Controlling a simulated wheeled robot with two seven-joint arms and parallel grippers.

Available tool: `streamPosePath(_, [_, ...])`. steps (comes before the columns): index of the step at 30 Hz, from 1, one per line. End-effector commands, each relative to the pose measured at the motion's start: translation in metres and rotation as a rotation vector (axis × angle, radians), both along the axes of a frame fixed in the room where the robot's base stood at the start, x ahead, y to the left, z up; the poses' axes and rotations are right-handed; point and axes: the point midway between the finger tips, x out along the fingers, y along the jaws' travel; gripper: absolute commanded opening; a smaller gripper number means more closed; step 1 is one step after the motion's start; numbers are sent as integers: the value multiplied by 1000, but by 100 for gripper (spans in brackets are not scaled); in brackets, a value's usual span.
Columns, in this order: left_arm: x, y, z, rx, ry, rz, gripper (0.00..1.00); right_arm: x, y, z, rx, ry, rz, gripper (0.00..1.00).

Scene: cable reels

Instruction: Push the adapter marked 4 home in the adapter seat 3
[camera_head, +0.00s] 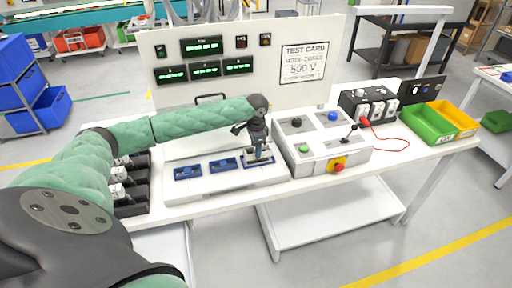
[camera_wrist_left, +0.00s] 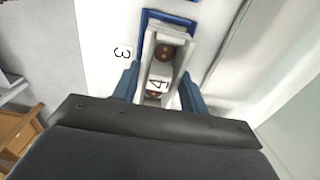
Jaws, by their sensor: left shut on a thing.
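The adapter marked 4 (camera_wrist_left: 163,68) is a pale grey block with brown round spots and a label "4". In the left wrist view it lies between the two blue-grey fingers of my left gripper (camera_wrist_left: 160,92), which is shut on it. The blue adapter seat 3 (camera_wrist_left: 168,17) shows around its far end, beside a "3" label (camera_wrist_left: 122,52). The adapter is at or in the seat; how deep I cannot tell. In the head view my left gripper (camera_head: 258,154) points down over the right-hand seat of the white fixture, hiding much of it. My right gripper is not in view.
Two other blue seats (camera_head: 187,172) (camera_head: 222,165) lie to the left on the white fixture (camera_head: 215,187). A black rack (camera_head: 130,207) holds white adapters further left. A control box (camera_head: 320,150) with a joystick and red knob stands close on the right.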

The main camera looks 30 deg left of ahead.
Motion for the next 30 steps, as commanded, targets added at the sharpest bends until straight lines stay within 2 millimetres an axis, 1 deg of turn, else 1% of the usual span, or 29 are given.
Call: streamPosePath(30, [0, 0, -25, -1, 0, 0, 17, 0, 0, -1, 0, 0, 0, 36])
